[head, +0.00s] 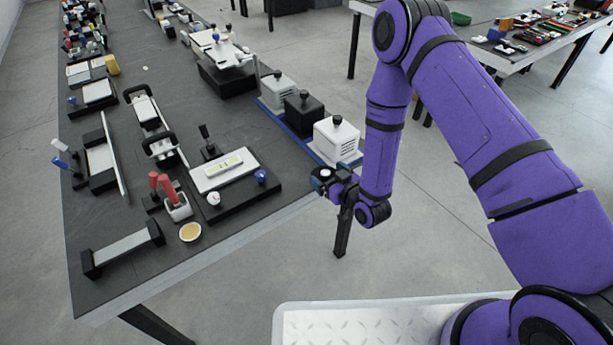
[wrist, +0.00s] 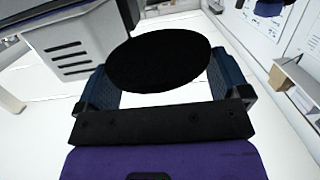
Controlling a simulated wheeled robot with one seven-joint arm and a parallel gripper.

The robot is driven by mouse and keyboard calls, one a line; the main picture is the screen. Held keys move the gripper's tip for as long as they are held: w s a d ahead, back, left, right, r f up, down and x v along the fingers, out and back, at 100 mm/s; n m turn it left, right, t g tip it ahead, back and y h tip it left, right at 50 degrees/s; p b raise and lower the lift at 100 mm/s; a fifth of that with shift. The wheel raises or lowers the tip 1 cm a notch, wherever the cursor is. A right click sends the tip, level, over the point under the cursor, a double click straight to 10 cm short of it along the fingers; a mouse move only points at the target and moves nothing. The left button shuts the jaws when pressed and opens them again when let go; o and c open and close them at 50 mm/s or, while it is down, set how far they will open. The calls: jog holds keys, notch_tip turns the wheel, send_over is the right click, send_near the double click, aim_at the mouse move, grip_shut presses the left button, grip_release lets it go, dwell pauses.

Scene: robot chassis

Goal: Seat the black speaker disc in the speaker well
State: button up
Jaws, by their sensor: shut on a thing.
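My gripper (head: 330,183) is beside the front right edge of the long dark table, near the nearest white box. In the wrist view my gripper (wrist: 158,78) is shut on a flat round black speaker disc (wrist: 158,58), with one blue finger at each side of it. The disc is held face-on to the wrist camera; in the head view I cannot make it out clearly. I cannot pick out the speaker well in either view.
A white box with a black knob (head: 338,138), a black box (head: 303,113) and another white box (head: 278,90) stand in a row on a blue base. The slotted box (wrist: 75,50) is close by in the wrist view. Fixtures crowd the dark table (head: 235,120).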

send_over(307, 181)
jog(key=shift+s+d+f, duration=0.25)
jog(key=shift+d+f, duration=0.05)
jog(key=shift+d, duration=0.05)
jog(key=shift+w+a+f, duration=0.15)
jog(key=shift+f, duration=0.75)
jog(key=shift+w+a+f, duration=0.1)
jog(key=shift+a+f, duration=0.05)
jog(key=shift+f, duration=0.75)
jog(key=o, duration=0.6)
jog(key=shift+f, duration=0.15)
